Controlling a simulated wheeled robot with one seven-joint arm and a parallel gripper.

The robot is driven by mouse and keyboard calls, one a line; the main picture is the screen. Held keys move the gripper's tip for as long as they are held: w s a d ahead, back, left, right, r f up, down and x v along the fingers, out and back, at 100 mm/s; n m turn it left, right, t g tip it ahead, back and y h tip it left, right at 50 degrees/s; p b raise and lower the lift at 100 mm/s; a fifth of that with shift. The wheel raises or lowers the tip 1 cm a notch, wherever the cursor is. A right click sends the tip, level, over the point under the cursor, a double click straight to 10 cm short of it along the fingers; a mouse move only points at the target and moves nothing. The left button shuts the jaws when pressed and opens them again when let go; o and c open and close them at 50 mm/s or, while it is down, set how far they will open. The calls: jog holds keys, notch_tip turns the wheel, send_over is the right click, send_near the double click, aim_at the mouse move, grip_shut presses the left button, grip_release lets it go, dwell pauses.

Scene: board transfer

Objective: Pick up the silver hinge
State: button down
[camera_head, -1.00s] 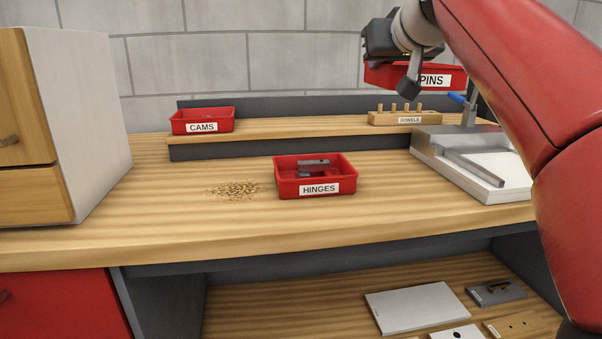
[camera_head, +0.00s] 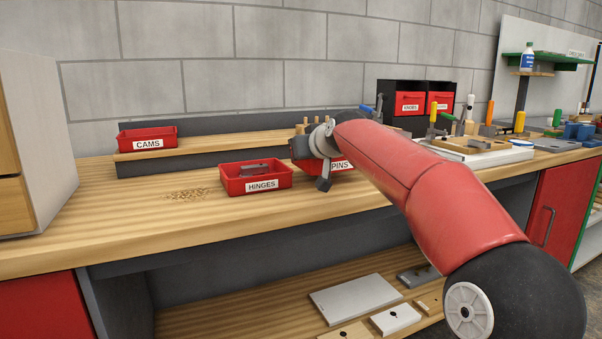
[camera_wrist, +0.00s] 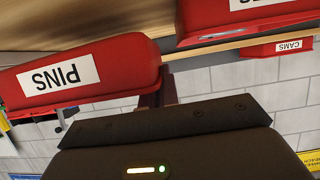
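The red HINGES bin (camera_head: 233,187) stands on the wooden bench. Grey metal pieces (camera_head: 254,168) lie in it; I cannot tell single hinges apart at this size. My gripper (camera_head: 324,182) is just right of that bin, not in it. It is at the red PINS bin (camera_head: 340,177), which has moved along with it and seems held by its edge. In the wrist view the PINS bin (camera_wrist: 132,58) shows upside down, large, against the dark fingers (camera_wrist: 155,97). The fingertips' contact is partly hidden. Part of another red bin (camera_wrist: 215,17) shows at the top.
The red CAMS bin (camera_head: 130,143) stands on the raised back ledge. Wood shavings (camera_head: 187,194) lie left of the HINGES bin. A wooden dowel block is partly behind my gripper. A white-topped fixture (camera_head: 480,150) and tools stand to the right. The bench front left is clear.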

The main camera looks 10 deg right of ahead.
aim_at(299, 166)
notch_tip(299, 166, down, 3)
jog(key=shift+f+b, duration=0.15)
jog(key=shift+b, duration=0.7)
jog(key=c, duration=2.1)
grip_release()
jog(key=o, duration=0.4)
